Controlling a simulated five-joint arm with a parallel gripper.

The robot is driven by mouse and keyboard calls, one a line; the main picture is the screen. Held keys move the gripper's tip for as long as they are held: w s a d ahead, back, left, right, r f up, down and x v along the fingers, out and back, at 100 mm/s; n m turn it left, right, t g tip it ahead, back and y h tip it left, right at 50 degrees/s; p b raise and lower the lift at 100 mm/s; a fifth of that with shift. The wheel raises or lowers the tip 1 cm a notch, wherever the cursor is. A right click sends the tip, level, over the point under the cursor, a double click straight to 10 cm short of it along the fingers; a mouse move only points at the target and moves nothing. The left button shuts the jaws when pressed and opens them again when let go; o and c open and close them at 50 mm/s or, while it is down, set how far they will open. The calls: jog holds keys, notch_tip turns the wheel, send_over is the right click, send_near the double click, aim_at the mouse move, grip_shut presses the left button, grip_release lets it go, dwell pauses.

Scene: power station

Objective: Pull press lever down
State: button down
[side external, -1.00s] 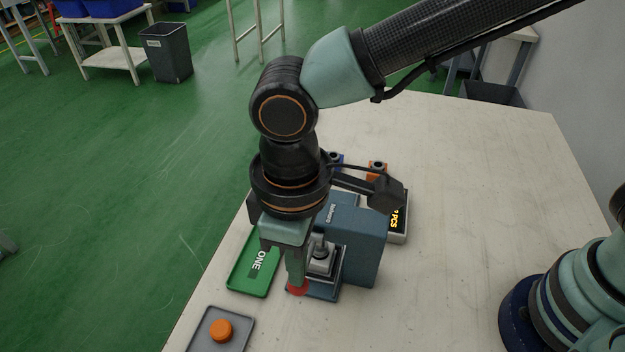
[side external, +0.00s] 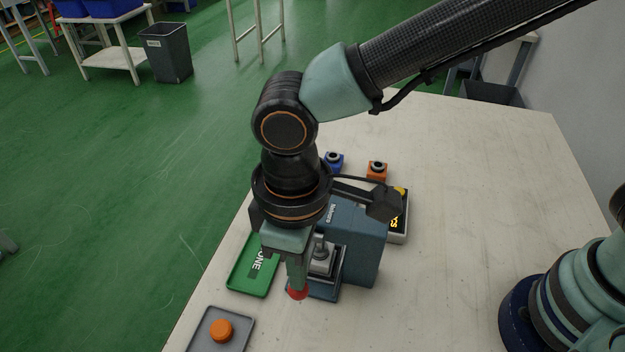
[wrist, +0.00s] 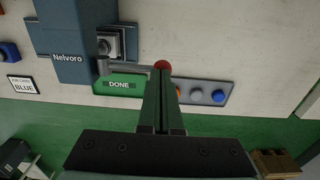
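The blue-grey press (side external: 360,240) stands on the table, and its label reads "Nelvoro" in the wrist view (wrist: 68,58). Its lever is a grey rod (wrist: 130,69) ending in a red knob (wrist: 162,66); the knob (side external: 298,293) is low beside the press's front base in the side view. My gripper (side external: 298,284) points down with its fingertips at the top of the knob. In the wrist view my gripper (wrist: 162,80) has its fingers together, apparently touching the knob rather than around it. Part of the lever rod is hidden behind my gripper in the side view.
A green tray marked "DONE" (side external: 240,274) lies left of the press. A grey tray (side external: 237,333) holds an orange piece (side external: 221,330) in front.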

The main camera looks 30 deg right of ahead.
jog(key=shift+f, duration=0.7)
dwell(0.3)
jog(key=shift+r, duration=3.8)
jog(key=shift+w+d, duration=0.1)
jog(key=w+d+r+m+t+y, duration=0.1)
jog(key=w+d+r+m+t, duration=0.2)
jog(key=d, duration=0.9)
jog(key=w+d+r+m+t, duration=0.1)
jog(key=w+d+r+m, duration=0.2)
jog(key=d, duration=0.8)
jog(key=d+f+m+t+h, duration=0.1)
jog(key=d+m, duration=0.2)
jog(key=d, duration=0.7)
jog(key=shift+s+d+f+t, duration=0.2)
jog(key=shift+s+f+t, duration=0.05)
jog(key=shift+s+t, duration=0.1)
